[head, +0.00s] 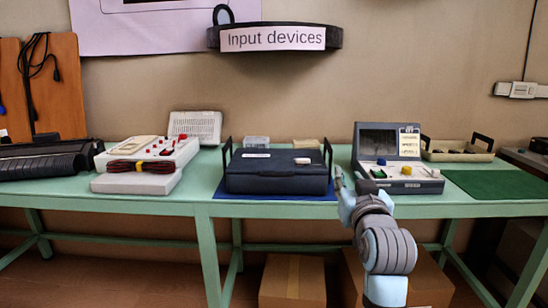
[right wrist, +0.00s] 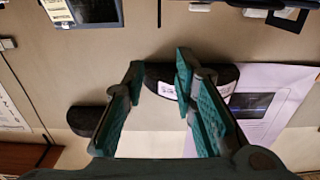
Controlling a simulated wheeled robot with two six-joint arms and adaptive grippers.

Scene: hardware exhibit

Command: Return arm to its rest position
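My right gripper (head: 350,180) is raised at the front edge of the green table (head: 330,208), to the right of the dark blue case. In the right wrist view my right gripper (right wrist: 159,80) has its fingers apart with nothing between them. Beyond the fingers are the wall and an upside-down dark sign holder (right wrist: 218,78). My left arm and left gripper are not in view.
The dark case (head: 265,178) sits on a blue mat. A grey device with a screen (head: 405,183) stands close behind my right gripper. A white device with a cable (head: 145,160) is left, a green mat (head: 497,185) right. Boxes (head: 292,282) stand below.

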